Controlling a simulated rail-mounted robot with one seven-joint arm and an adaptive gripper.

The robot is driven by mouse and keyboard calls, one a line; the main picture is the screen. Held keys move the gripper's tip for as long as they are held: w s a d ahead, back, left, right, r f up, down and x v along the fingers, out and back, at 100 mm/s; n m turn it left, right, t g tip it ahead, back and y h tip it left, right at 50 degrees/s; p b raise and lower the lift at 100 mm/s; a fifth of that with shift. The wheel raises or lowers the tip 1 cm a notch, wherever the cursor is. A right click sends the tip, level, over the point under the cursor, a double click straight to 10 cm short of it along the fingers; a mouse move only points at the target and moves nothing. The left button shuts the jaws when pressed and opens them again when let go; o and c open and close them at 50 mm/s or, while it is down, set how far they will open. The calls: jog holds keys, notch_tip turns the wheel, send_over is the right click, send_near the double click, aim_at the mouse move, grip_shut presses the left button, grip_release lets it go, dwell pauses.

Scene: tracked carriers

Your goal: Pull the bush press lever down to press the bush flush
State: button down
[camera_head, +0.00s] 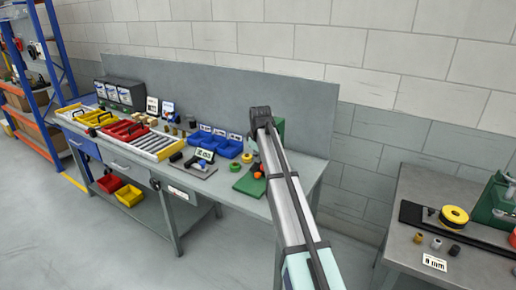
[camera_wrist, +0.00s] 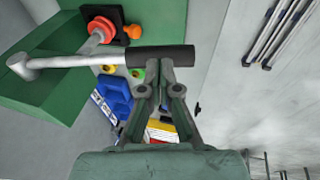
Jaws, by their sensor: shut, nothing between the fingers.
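The bush press is the green machine in the wrist view (camera_wrist: 55,75); in the head view its green base (camera_head: 248,184) shows on the bench, mostly behind my arm. Its lever is a pale metal bar (camera_wrist: 75,61) with a round knob at the left and a black grip (camera_wrist: 178,57) at the right. My gripper (camera_wrist: 160,68) is shut and empty, its fingertips at the near edge of the black grip; contact is unclear. A red-orange collar (camera_wrist: 101,26) sits by a black block. I cannot clearly make out the bush.
Blue bins (camera_head: 221,143), red trays (camera_head: 124,131) and a small dark fixture (camera_head: 200,168) stand left of the press. A second bench (camera_head: 425,262) at the right holds a yellow disc (camera_head: 454,216) and another green machine (camera_head: 495,203). Floor between benches is partly clear.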

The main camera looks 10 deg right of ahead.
jog(key=shift+w+f, duration=0.15)
jog(key=shift+f, duration=0.35)
jog(key=shift+w+f+b, duration=0.1)
jog(key=shift+f+b, duration=0.3)
jog(key=shift+f, duration=0.25)
jog(key=shift+s, duration=0.2)
jog(key=b+v, duration=0.1)
jog(key=v, duration=1.3)
jog(key=shift+r, duration=0.3)
jog(key=shift+a, duration=0.1)
